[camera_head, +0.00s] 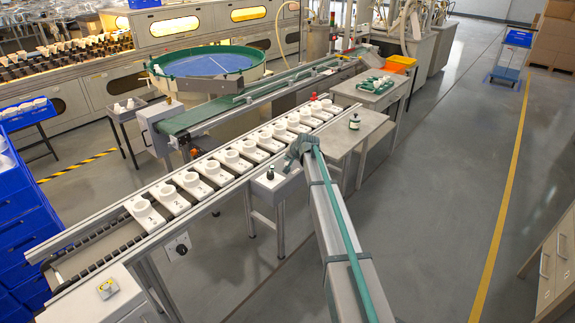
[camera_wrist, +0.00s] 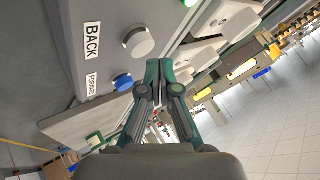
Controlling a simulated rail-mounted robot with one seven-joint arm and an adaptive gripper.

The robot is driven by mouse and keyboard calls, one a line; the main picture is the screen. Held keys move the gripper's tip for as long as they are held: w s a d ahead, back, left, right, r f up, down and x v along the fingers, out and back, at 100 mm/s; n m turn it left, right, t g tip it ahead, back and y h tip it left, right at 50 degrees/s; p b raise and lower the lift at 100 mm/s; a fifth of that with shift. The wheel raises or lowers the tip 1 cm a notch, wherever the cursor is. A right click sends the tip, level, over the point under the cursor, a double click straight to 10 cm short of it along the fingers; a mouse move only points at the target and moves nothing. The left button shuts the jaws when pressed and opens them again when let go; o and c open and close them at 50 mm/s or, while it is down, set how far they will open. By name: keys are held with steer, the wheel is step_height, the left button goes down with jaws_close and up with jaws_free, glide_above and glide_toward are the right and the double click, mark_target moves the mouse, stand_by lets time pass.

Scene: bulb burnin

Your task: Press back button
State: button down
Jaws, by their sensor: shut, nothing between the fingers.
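I see a gap in the picture between the fingertips and the white button, and cannot tell the depth. In the head view the control box (camera_head: 277,187) is at the conveyor's side, and my gripper (camera_head: 299,149) is above its right end, partly hidden by my arm.
A conveyor rail (camera_head: 100,232) with several numbered white holders runs behind the box. A side table (camera_head: 345,136) with a small dark bottle (camera_head: 354,122) stands to the right. A green light (camera_wrist: 188,3) shows at the wrist view's top.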

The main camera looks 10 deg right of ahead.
steer(key=shift+f, duration=0.1)
stand_by(0.7)
steer(key=shift+f+b, duration=0.3)
steer(key=shift+f+b, duration=0.3)
steer(key=shift+f, duration=0.25)
stand_by(0.8)
steer(key=shift+r, duration=0.15)
steer(key=shift+r+p, duration=0.35)
steer(key=shift+r, duration=0.45)
steer(key=shift+r+p, duration=0.95)
steer(key=shift+r, duration=1.55)
